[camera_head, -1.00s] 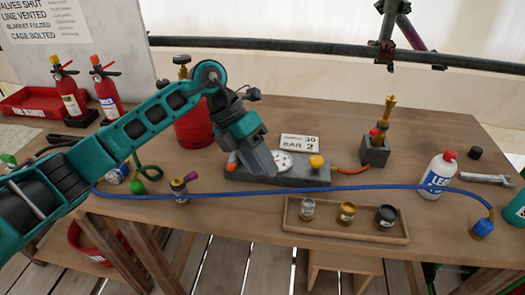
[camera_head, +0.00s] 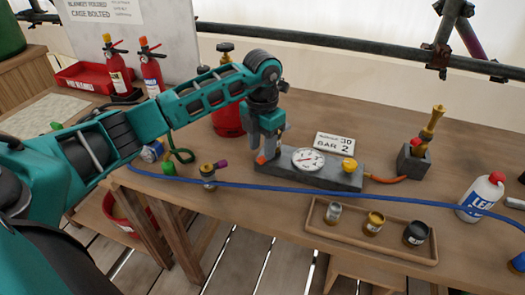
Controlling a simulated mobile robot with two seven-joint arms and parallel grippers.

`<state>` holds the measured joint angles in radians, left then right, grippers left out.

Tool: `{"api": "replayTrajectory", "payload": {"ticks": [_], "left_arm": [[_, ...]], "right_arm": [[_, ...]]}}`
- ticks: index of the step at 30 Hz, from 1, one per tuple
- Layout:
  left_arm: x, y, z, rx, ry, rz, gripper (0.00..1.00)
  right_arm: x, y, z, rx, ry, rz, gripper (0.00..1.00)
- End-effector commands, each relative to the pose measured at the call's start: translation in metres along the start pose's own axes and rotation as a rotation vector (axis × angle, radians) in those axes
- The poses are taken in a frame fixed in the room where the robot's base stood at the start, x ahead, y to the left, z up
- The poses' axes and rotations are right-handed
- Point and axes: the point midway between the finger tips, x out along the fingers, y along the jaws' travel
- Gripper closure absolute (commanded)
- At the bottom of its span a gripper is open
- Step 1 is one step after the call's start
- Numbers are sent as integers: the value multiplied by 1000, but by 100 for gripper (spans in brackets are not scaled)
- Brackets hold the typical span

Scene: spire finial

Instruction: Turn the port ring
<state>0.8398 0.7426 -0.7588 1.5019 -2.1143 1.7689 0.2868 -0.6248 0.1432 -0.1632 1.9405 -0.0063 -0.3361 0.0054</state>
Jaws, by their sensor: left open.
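A grey block (camera_head: 325,178) stands on the wooden bench, with a white dial gauge (camera_head: 308,159) and a yellow knob (camera_head: 349,164) on top. An orange part (camera_head: 262,160) shows at its left end; I cannot tell whether this is the port ring. My left gripper (camera_head: 267,150) points down at this end, left of the gauge. It is open, and its fingers partly hide the end of the block. I cannot tell whether they touch anything. My right gripper is out of view.
A blue hose (camera_head: 290,187) crosses in front of the block. A wooden tray (camera_head: 320,225) with small jars lies at the front. A small valve fitting (camera_head: 208,175) stands to the left, a red cylinder (camera_head: 228,120) behind. A brass torch (camera_head: 432,128) and white bottle (camera_head: 480,199) are right.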

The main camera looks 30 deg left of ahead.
Motion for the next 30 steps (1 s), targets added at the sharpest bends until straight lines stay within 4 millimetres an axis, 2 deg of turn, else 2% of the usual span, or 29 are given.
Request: {"api": "replayTrajectory", "payload": {"ticks": [1, 6, 16, 30], "left_arm": [[8, -1, 0, 0, 2, -2, 57], [22, 0, 0, 0, 0, -1, 57], [24, 0, 0, 1, -1, -1, 57], [24, 0, 0, 1, -1, -1, 100]], "right_arm": [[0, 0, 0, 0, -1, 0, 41], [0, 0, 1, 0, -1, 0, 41], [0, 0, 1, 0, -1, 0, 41], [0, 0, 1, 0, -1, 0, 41]]}}
